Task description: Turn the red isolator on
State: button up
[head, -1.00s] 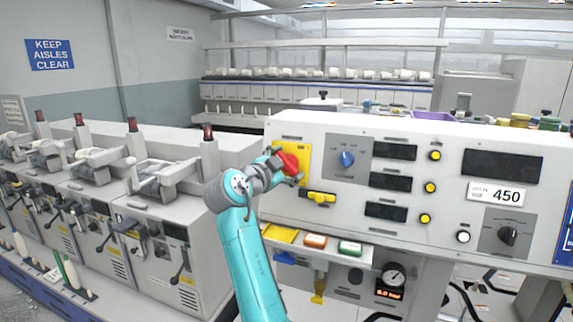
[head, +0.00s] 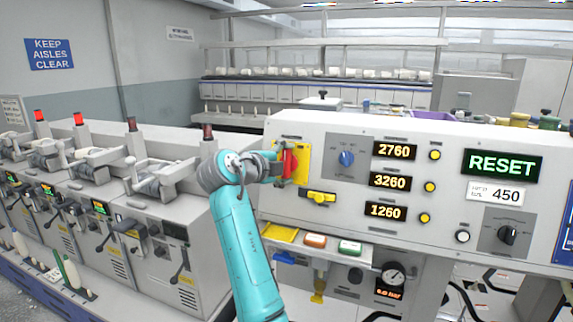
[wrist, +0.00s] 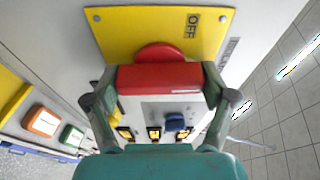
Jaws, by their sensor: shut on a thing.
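The red isolator (head: 289,161) is a red handle on a yellow plate (head: 304,163) at the left end of the grey control panel. In the head view the handle now stands upright. In the wrist view the red handle (wrist: 160,77) lies between my two fingers, with the word OFF on the yellow plate (wrist: 122,22) beyond it. My gripper (head: 283,163) is shut on the handle, one finger at each end in the wrist view (wrist: 155,88). The arm partly hides the plate in the head view.
The panel displays (head: 388,182) are lit with numbers, and a screen (head: 502,164) reads RESET. A blue knob (head: 346,158) and a yellow handle (head: 318,197) sit close to the isolator. Spinning units (head: 150,240) stand at left.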

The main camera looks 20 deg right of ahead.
jog(key=shift+m, duration=0.4)
jog(key=o, duration=1)
jog(key=v, duration=1.2)
jog(key=shift+a, duration=0.1)
